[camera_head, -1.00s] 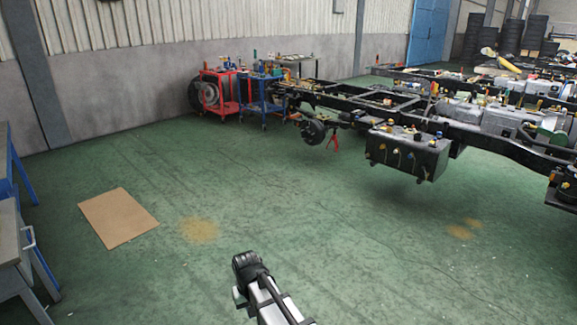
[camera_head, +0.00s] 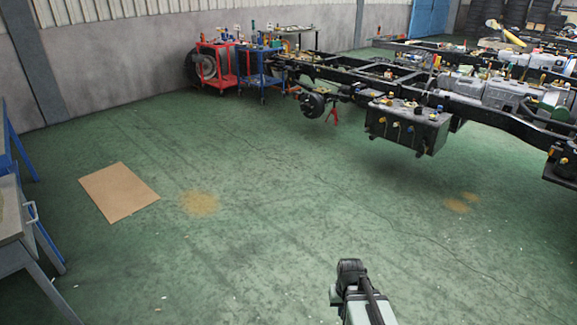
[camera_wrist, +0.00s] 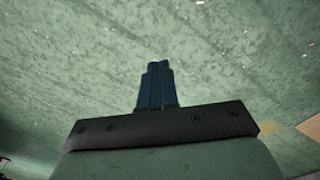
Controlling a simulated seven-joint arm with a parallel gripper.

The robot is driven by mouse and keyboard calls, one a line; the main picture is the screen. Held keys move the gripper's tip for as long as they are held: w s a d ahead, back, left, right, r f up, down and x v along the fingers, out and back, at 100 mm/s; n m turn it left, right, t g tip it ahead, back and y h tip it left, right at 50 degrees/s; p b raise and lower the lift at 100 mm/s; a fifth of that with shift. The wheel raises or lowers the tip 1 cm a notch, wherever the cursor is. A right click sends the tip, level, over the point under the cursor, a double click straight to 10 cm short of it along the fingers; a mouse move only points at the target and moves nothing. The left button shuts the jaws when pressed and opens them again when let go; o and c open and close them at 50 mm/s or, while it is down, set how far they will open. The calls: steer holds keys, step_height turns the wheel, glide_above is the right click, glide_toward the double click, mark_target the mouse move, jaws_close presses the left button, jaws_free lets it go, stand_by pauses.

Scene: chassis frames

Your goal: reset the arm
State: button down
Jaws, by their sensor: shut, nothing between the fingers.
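In the wrist view my gripper (camera_wrist: 157,68) shows as two dark blue fingers pressed together at the centre. It is shut with nothing between the fingers. In the head view a part of my arm rises from the bottom edge, right of centre, over open floor. The gripper's fingers cannot be made out in the head view.
A truck chassis frame (camera_head: 340,90) with a grey tank (camera_head: 408,130) stands at the back right. Red (camera_head: 217,65) and blue (camera_head: 260,75) carts stand behind. A brown sheet (camera_head: 120,192) lies at left near a workbench (camera_head: 15,222). The middle floor is clear.

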steer(key=s+f+g, duration=0.3)
steer(key=s+f, duration=0.7)
steer(key=s, duration=0.4)
steer(key=s+f+g, duration=0.3)
steer(key=s+f, duration=0.7)
steer(key=s, duration=0.5)
steer(key=shift+s+f+g, duration=0.15)
steer(key=shift+s+g, duration=0.15)
steer(key=shift+g, duration=0.1)
